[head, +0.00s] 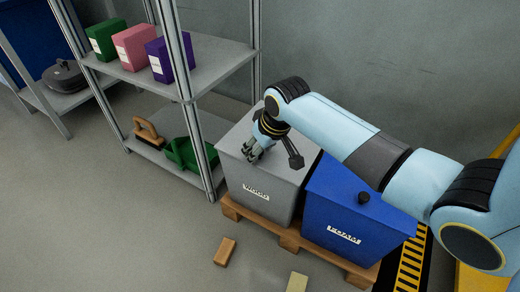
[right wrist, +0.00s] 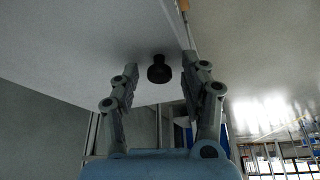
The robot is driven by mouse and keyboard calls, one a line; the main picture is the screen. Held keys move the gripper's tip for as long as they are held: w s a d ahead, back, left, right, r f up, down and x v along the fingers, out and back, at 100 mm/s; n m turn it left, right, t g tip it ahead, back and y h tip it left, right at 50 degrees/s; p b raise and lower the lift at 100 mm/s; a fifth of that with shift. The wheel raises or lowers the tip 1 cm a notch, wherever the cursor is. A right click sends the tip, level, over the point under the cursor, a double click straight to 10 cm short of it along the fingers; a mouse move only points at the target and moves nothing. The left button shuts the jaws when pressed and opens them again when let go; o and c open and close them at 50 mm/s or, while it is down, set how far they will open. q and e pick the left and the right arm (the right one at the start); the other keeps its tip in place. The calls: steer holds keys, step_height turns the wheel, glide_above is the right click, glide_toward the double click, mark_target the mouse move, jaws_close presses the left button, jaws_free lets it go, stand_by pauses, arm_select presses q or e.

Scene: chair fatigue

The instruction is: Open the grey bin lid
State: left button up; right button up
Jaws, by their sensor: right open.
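The grey bin (head: 262,197) stands on a wooden pallet and carries a white label on its front. Its flat grey lid (head: 236,142) looks shut. My right gripper (head: 272,158) is over the lid, with its fingers apart. In the right wrist view, a black knob (right wrist: 159,70) on the pale lid (right wrist: 85,45) shows between the two open fingertips, with a gap visible on each side. Whether the fingers touch the lid cannot be told. The knob is hidden behind my gripper in the head view. My left gripper is not in view.
A blue bin (head: 340,222) with a black knob stands right beside the grey one on the pallet (head: 289,241). A metal shelf (head: 212,76) with boxes, a brush and a green dustpan is close on the left. Two small blocks (head: 225,251) lie on the floor in front.

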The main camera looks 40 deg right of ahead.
jaws_close()
stand_by(0.4)
